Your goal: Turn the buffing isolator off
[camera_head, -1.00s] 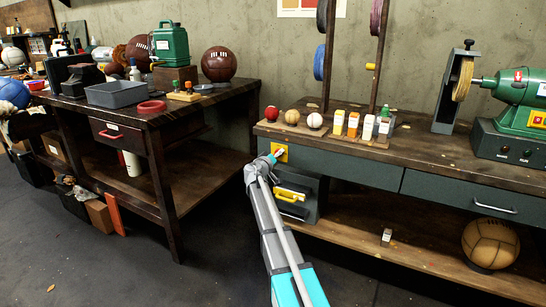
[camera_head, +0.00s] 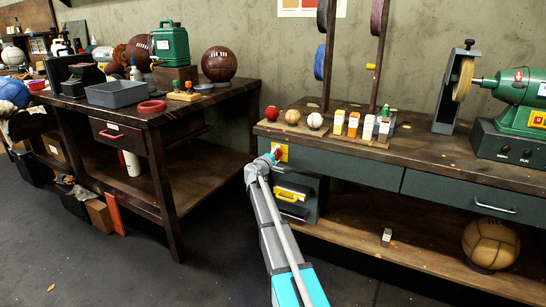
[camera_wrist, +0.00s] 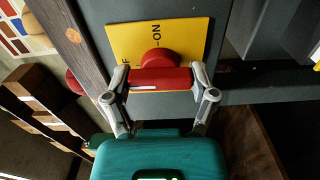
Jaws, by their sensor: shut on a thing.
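The buffing isolator is a yellow plate (camera_head: 283,151) with a red rotary knob on the left end of the grey bench front. The wrist view shows the plate (camera_wrist: 190,38) close up, printed "ON" and a partly hidden word ending in "F". The red knob's handle bar (camera_wrist: 165,78) lies across that picture, with a white mark on its left part, on the side of the "F" lettering. My gripper (camera_wrist: 160,82) is shut on this bar, one finger at each end. In the head view my gripper (camera_head: 273,155) is at the plate.
The green buffing machine (camera_head: 523,95) stands on the right of the bench, its base buttons (camera_head: 505,149) looking dark. A grey box with a yellow handle (camera_head: 291,195) sits just below the isolator. Balls and bottles stand on the bench top. The floor between the tables is clear.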

